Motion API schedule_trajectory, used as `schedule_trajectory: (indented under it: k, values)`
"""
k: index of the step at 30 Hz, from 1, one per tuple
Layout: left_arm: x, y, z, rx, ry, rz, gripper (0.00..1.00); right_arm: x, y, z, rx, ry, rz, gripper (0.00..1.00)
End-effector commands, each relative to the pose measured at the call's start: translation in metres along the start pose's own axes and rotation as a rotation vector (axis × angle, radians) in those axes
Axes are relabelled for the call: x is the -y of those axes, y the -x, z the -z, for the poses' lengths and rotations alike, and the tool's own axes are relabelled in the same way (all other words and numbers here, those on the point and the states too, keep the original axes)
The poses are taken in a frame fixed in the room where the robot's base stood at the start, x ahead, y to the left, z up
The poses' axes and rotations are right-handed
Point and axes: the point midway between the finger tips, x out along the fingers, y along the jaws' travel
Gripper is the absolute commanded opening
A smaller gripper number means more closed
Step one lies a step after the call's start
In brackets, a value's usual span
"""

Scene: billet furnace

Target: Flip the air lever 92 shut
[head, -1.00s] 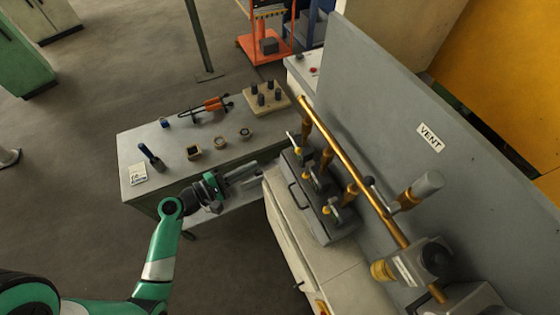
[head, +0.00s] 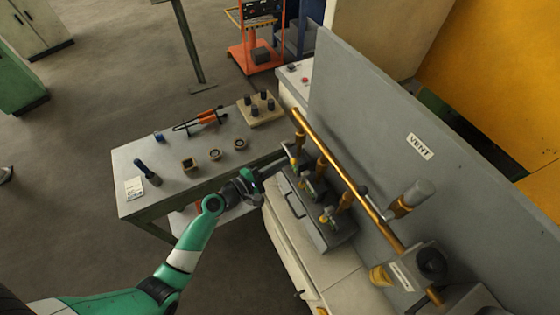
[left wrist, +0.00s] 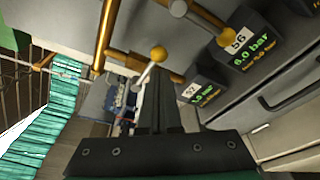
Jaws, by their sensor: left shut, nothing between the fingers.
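The air levers are on a dark valve block (head: 334,238) with brass pipes behind it. The far-end lever (head: 295,162) is beside my left gripper (head: 278,163). In the left wrist view its yellow ball knob (left wrist: 158,54) is right at the tips of my left gripper (left wrist: 160,72), with the grey handle slanting down to the left. The gripper is shut and empty; I cannot tell whether it touches the lever. A small display (left wrist: 205,96) beside this lever seems to read 92. A second lever (left wrist: 178,8) stands by a 6.0 bar display (left wrist: 238,48). My right gripper is out of view.
A grey panel marked VENT (head: 420,147) rises behind the brass pipe (head: 345,165). A grey table (head: 128,160) on the left holds an orange-handled tool (head: 205,117), rings and a peg board (head: 262,122).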

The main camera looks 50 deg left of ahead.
Motion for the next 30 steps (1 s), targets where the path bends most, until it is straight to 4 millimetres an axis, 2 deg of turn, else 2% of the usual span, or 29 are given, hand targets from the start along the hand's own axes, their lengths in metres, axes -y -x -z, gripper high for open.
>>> schedule_trajectory:
  k: [8, 17, 30]
  values:
    - [0.0, 0.0, 0.0, 0.0, 0.001, 0.0, 0.0, 0.0, 0.0, 0.0, 0.001, 0.0, 0.0, 0.5]
    - [-0.01, 0.0, -0.015, 0.001, 0.121, 0.03, 0.0, 0.0, -0.024, 0.022, 0.0, 0.0, 0.0, 0.5]
    - [-0.004, -0.001, -0.01, 0.007, 0.131, 0.032, 0.0, 0.0, -0.017, 0.016, 0.001, 0.0, 0.0, 0.5]
